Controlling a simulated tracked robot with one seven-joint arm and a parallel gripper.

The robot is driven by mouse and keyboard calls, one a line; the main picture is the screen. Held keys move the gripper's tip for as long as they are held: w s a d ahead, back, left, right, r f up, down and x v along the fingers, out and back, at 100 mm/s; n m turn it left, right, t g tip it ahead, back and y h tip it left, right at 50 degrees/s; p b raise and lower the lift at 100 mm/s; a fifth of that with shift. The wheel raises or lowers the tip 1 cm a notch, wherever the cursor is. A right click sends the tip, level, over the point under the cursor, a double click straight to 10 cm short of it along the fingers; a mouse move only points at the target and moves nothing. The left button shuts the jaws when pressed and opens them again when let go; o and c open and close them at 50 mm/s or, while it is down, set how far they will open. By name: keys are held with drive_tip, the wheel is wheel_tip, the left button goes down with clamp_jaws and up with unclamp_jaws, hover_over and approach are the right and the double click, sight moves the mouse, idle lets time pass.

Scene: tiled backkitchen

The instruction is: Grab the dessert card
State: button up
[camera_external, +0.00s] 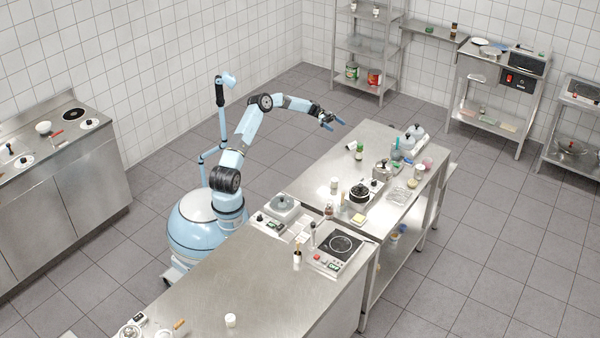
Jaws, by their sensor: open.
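My gripper (335,123) is open, with its blue fingers apart and nothing between them. It is in the air near the far left end of the steel table (385,138), and the arm reaches to it from the left. I cannot make out a dessert card for certain at this size. Small flat pale items lie among the things on the worktops, but no writing on them can be read.
The near counter (235,285) has an induction hob (341,245) and a white cup (231,320). Its middle is mostly clear.

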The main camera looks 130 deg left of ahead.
wheel_tip(320, 180, down, 4)
drive_tip(key=f, duration=0.1)
approach(352, 143)
drive_tip(key=x, duration=0.4)
drive_tip(key=shift+w+f, duration=0.15)
drive_tip(key=shift+f, duration=0.3)
drive_tip(key=shift+x, duration=2.65)
drive_tip(key=shift+a+r, duration=0.1)
drive_tip(key=c, duration=0.9)
